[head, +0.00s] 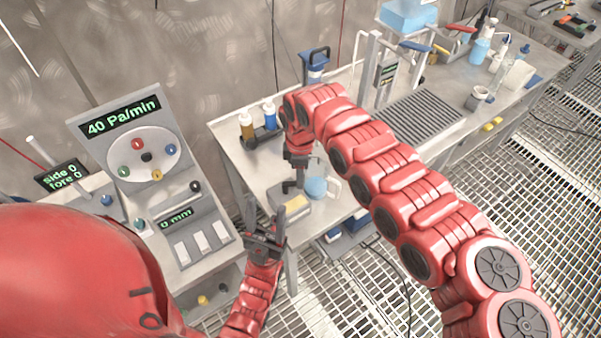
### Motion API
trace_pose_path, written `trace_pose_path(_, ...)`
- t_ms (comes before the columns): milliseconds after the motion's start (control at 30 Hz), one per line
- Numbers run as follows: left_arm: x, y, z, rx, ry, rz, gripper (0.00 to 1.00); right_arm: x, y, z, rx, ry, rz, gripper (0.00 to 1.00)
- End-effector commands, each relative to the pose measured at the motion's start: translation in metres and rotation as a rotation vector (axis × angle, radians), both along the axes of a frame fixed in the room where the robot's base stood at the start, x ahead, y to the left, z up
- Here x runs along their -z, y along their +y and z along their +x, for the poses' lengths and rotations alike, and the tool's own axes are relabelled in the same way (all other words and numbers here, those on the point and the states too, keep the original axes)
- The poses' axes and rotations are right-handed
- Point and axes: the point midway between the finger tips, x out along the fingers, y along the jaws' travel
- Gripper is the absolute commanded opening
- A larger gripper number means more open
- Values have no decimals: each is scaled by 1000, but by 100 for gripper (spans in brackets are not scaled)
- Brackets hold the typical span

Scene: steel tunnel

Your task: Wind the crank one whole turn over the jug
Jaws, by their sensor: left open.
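My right gripper (293,184) points down over the workbench, below the bend of my red arm. It is small and dark, so I cannot tell whether its jaws hold anything. A rounded light-blue vessel (316,187), perhaps the jug, stands just right of it, partly hidden by my arm. I cannot make out a crank for certain; my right arm covers much of the bench there. My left gripper (265,212) is open and empty, fingers pointing up, in front of the bench's near left edge and apart from the vessel.
A yellow-and-grey block (291,213) lies below my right gripper. Two bottles (256,121) stand in a dark holder behind. A blue device with a black handle (315,66) stands at the back. A control panel (140,150) is at left; a ribbed grey plate (418,122) lies right.

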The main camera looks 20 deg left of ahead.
Motion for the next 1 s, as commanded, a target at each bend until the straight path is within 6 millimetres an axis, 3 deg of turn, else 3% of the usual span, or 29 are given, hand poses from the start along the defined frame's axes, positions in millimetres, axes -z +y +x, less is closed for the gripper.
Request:
trace_pose_path(100, 0, 0, 0, 0, 0, 0, 55, 0, 0, 0, 0, 0, 0, 35)
trace_pose_path(300, 0, 0, 0, 0, 0, 0, 55, 0, 0, 0, 1, 0, 0, 0)
trace_pose_path(667, 0, 0, 0, 0, 0, 0, 55, 0, -1, 0, 15, 0, 0, 0)
trace_pose_path(1000, 4, 0, 0, 0, 0, 0, 55, 0, -3, -6, 184, -1, 1, 0)
